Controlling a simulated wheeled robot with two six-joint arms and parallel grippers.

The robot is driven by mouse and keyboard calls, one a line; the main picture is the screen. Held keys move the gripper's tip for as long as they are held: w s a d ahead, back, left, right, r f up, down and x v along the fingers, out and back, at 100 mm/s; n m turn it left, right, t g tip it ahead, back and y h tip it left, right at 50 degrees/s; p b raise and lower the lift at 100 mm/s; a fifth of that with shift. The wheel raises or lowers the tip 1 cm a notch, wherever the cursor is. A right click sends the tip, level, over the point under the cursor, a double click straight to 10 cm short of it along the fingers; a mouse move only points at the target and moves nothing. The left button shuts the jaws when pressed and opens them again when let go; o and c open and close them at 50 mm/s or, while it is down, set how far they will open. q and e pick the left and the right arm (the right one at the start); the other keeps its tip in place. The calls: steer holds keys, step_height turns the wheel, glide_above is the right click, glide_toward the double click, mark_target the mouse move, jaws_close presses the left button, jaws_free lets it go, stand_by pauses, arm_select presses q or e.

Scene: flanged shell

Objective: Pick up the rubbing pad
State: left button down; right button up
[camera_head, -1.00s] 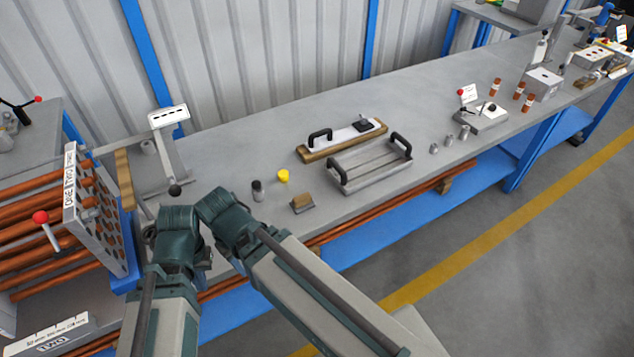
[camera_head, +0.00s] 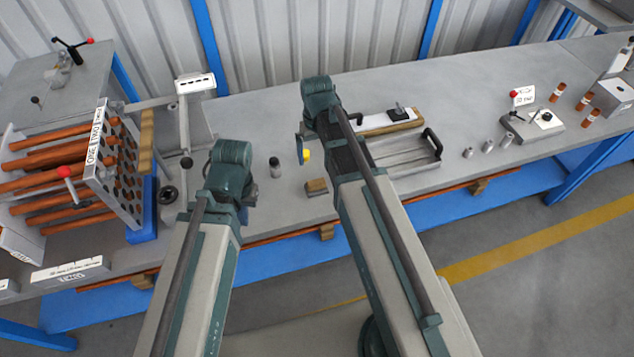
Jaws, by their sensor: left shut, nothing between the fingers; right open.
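The rubbing pad looks to be the small brown block on a grey base (camera_head: 316,187) on the bench, near its front edge. It lies between my two arms and nothing touches it. My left arm reaches up to the left of the pad, and its dark green joint stands over the bench edge. My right arm reaches over the bench to the right of the pad. The fingers of both grippers are hidden behind my own arm links, so I see neither pair of jaws.
A dark cylinder (camera_head: 275,168) and a yellow item (camera_head: 306,155) stand behind the pad. A grey tray with black handles (camera_head: 405,158) is partly hidden by my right arm. A rack of copper tubes (camera_head: 112,165) stands left.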

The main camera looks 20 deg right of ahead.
mark_target(316, 182)
steer(key=shift+a+f+b, duration=0.1)
steer(key=shift+f+b, duration=4.3)
steer(key=shift+b, duration=0.05)
steer(key=shift+s, duration=0.1)
steer(key=f+b, duration=0.5)
steer(key=shift+s+a+f, duration=0.1)
steer(key=shift+s+f, duration=0.05)
steer(key=shift+s, duration=0.05)
steer(key=c, duration=1.1)
